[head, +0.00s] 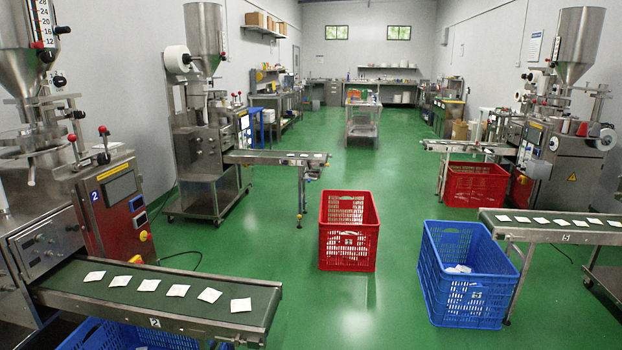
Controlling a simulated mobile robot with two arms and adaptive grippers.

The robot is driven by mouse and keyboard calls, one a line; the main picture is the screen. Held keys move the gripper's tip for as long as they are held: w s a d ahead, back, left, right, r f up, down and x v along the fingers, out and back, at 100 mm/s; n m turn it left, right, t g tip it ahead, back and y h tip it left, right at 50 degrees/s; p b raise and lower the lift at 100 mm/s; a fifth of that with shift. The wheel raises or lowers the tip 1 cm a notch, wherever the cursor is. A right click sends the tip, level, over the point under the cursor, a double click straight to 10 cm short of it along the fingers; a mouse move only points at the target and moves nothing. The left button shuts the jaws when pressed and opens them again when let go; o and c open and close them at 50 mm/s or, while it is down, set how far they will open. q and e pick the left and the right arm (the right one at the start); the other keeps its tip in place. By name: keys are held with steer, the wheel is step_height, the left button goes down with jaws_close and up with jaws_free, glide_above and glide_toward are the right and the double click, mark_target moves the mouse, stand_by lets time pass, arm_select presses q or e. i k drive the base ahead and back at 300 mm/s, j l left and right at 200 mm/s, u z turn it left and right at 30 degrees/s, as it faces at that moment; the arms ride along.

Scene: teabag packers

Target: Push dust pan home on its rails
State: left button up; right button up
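I cannot make out a dust pan or its rails in the head view. The nearest packing machine (120,215), marked 2, stands at the left with a red front panel and a steel control box. Its conveyor (135,297) sticks out to the right with several white teabags on it. A second packing machine (200,150) stands farther back on the left, and another machine (565,150) stands at the right. Lower parts of these machines are partly hidden by conveyors and crates. Neither of my grippers is in view.
A red crate (345,262) stands on the middle of the green floor. A steel cart (362,125) stands far back. The central aisle has free floor (320,165).

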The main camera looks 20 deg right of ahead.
mark_target(314, 175)
steer(key=i+z, duration=0.8)
steer(key=i+j+z, duration=0.25)
steer(key=z, duration=0.15)
steer(key=i+l, duration=0.15)
steer(key=i, duration=0.45)
steer(key=i+l, duration=0.15)
steer(key=i, duration=0.45)
steer(key=i+l+u, duration=0.1)
steer(key=i, duration=0.55)
steer(key=i+j+u, duration=0.15)
steer(key=i+u, duration=0.3)
steer(key=i, duration=0.15)
steer(key=i+u, duration=0.5)
steer(key=i+l+u, duration=0.45)
steer(key=i, duration=0.2)
steer(key=i+j, duration=0.25)
steer(key=i, duration=0.25)
steer(key=i+j, duration=0.2)
steer(key=i, duration=0.3)
